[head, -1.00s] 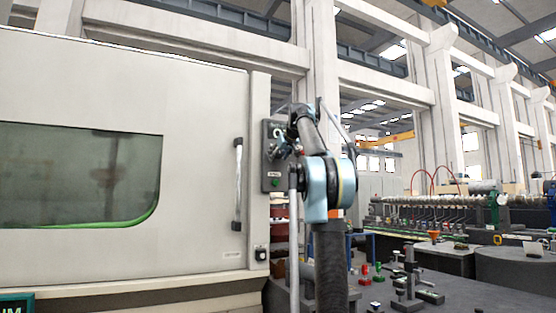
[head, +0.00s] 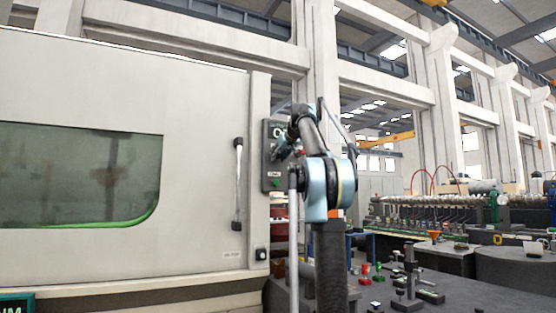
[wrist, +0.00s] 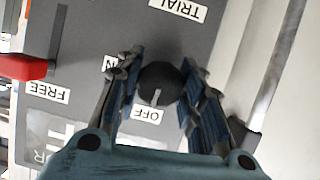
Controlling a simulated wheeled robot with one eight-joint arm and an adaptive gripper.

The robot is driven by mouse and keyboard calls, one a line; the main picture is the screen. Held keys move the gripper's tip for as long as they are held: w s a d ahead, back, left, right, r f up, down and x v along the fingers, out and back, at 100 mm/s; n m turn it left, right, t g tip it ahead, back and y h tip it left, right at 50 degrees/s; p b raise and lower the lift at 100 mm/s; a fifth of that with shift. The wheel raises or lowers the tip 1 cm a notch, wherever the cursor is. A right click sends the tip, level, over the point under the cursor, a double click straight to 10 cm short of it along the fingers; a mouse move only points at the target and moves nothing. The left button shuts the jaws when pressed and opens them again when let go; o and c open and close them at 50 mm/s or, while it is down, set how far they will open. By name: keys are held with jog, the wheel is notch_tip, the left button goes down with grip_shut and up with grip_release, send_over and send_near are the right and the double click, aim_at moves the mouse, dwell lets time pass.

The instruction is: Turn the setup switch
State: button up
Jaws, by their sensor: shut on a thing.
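The switch is a round black knob (wrist: 160,84) with a white pointer line, on a dark grey control panel (wrist: 75,100). In the head view my gripper (head: 283,150) is at the panel (head: 267,180), and the knob is too small to make out.
A red handle (wrist: 25,67) sticks out left of the knob, near the FREE label (wrist: 46,92). A TRIAL label (wrist: 180,8) is above. The machine door handle (head: 238,185) stands left of the panel. A bench (head: 440,290) with small parts is at lower right.

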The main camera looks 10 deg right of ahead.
jog(key=m+y, duration=0.2)
jog(key=shift+d+m, duration=0.1)
jog(key=shift+m, duration=0.2)
jog(key=m+y, duration=0.2)
jog(key=m, duration=0.1)
jog(key=shift+g, duration=0.4)
jog(key=m+y, duration=0.2)
jog(key=m, duration=0.1)
jog(key=shift+f+m+t+y, duration=0.1)
jog(key=shift+m+t+y, duration=0.5)
jog(key=shift+m, duration=1.1)
jog(key=o, duration=1.1)
